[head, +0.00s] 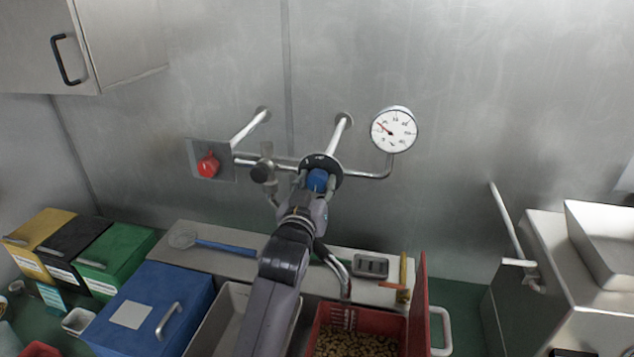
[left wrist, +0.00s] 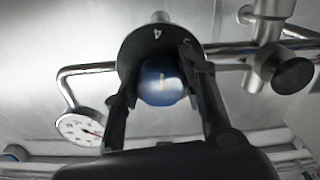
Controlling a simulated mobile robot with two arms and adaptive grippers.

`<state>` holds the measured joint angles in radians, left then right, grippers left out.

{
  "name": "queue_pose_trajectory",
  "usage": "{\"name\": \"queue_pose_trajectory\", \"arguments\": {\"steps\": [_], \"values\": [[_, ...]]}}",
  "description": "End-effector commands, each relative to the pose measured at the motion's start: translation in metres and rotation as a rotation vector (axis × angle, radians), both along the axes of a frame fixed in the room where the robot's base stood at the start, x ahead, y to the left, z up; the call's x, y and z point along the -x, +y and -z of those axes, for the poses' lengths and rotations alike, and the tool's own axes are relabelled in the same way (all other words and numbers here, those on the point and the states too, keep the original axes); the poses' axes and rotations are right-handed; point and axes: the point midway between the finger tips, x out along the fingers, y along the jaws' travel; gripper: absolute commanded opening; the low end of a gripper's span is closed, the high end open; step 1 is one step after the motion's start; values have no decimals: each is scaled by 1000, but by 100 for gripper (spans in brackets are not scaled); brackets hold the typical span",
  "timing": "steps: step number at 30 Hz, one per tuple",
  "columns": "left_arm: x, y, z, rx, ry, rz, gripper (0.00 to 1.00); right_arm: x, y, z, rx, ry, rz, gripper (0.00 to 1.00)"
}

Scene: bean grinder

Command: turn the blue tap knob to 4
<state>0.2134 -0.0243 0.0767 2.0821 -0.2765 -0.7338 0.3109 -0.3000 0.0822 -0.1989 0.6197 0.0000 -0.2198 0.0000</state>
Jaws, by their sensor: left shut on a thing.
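The blue tap knob (head: 317,180) sits on a black round dial plate (head: 322,162) on the wall piping. My left gripper (head: 316,187) reaches up to it, with its fingers on either side of the knob. In the left wrist view the blue knob (left wrist: 161,82) lies between the two dark fingers (left wrist: 160,88), and a pale mark shows on its face. The dial plate (left wrist: 156,42) behind shows a "4" near its top edge in that view; other numbers are hidden or unreadable. My right gripper is in neither view.
A round gauge (head: 394,130) is on the pipe to the right. A red knob (head: 208,165) is at the left, with a dark valve handle (head: 262,172) between. Below are a blue box (head: 150,310), a red bin of beans (head: 355,343) and a shelf.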

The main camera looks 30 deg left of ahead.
Motion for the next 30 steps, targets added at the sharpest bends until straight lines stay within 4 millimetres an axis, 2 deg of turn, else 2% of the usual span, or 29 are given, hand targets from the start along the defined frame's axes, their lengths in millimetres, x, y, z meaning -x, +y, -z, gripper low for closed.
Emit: {"name": "queue_pose_trajectory", "arguments": {"steps": [2, 11, 12, 20, 30], "values": [[0, 0, -3, -53, 16, 0, 10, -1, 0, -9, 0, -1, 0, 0], [0, 0, -2, -71, 16, 0, 10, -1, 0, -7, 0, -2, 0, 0], [0, 0, -2, -71, 15, 0, 41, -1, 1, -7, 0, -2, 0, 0], [0, 0, -1, -71, 17, 0, 58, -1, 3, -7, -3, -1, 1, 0], [2, -1, 0, -69, 19, 0, 59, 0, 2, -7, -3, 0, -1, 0]]}}
